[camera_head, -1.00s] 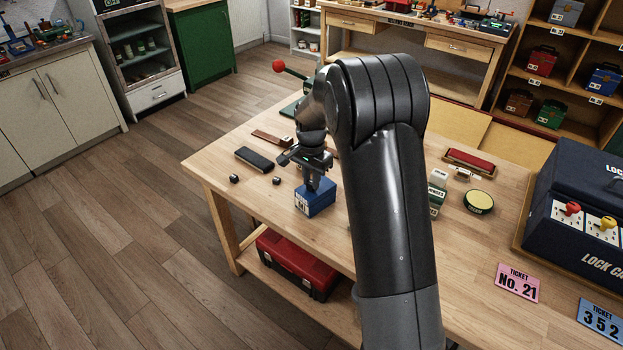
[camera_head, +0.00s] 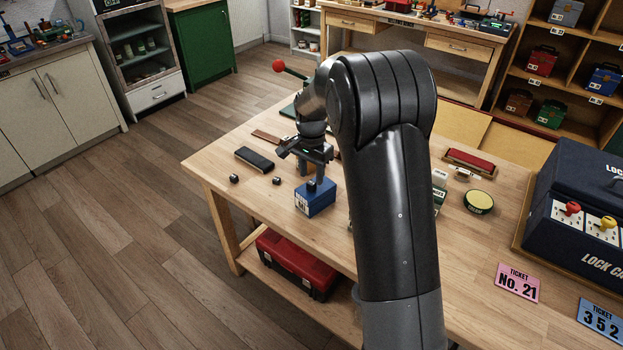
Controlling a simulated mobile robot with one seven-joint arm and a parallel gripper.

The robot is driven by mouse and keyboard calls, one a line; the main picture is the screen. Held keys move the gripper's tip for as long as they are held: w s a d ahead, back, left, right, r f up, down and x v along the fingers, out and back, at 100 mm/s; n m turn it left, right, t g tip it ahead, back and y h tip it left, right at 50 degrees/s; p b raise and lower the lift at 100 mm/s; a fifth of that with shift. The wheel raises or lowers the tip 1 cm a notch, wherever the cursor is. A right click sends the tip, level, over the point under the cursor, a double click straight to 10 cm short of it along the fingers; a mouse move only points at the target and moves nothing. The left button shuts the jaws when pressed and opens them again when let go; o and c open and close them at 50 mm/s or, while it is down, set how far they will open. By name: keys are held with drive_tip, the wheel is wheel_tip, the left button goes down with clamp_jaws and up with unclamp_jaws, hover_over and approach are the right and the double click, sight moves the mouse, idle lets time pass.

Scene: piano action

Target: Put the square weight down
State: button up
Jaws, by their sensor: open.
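The square weight looks to be the blue block (camera_head: 315,200) with a white label and a small dark knob on top. It sits upright on the wooden table (camera_head: 250,206) near its left front edge. My gripper (camera_head: 316,178) is directly above the block, pointing down, with its fingers close to the knob. The gripper is open. Whether a finger still touches the knob cannot be told. My arm hides the table to the right of the block.
Two small dark pieces (camera_head: 234,179) and a dark flat block (camera_head: 254,159) lie left of the blue block. A yellow-topped round tin (camera_head: 479,201), a red case (camera_head: 469,161) and a navy lock box (camera_head: 580,220) stand to the right. A red toolbox (camera_head: 297,266) is on the lower shelf.

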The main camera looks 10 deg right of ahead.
sight(311, 182)
drive_tip(key=s+d+r+n+t, duration=0.1)
drive_tip(key=s+r, duration=0.2)
drive_tip(key=r, duration=0.5)
drive_tip(key=s+d+r+n, duration=0.1)
drive_tip(key=s+r, duration=0.3)
drive_tip(key=r, duration=0.4)
drive_tip(key=s+d+r+n+t, duration=0.1)
drive_tip(key=s+n+t, duration=0.1)
drive_tip(key=s, duration=1.2)
drive_tip(key=s+d+n+t, duration=0.1)
drive_tip(key=s+n, duration=0.4)
drive_tip(key=s, duration=0.8)
drive_tip(key=shift+s+d+r+t, duration=0.3)
drive_tip(key=shift+s+r+t, duration=0.05)
drive_tip(key=shift+t, duration=0.45)
drive_tip(key=shift+o, duration=0.6)
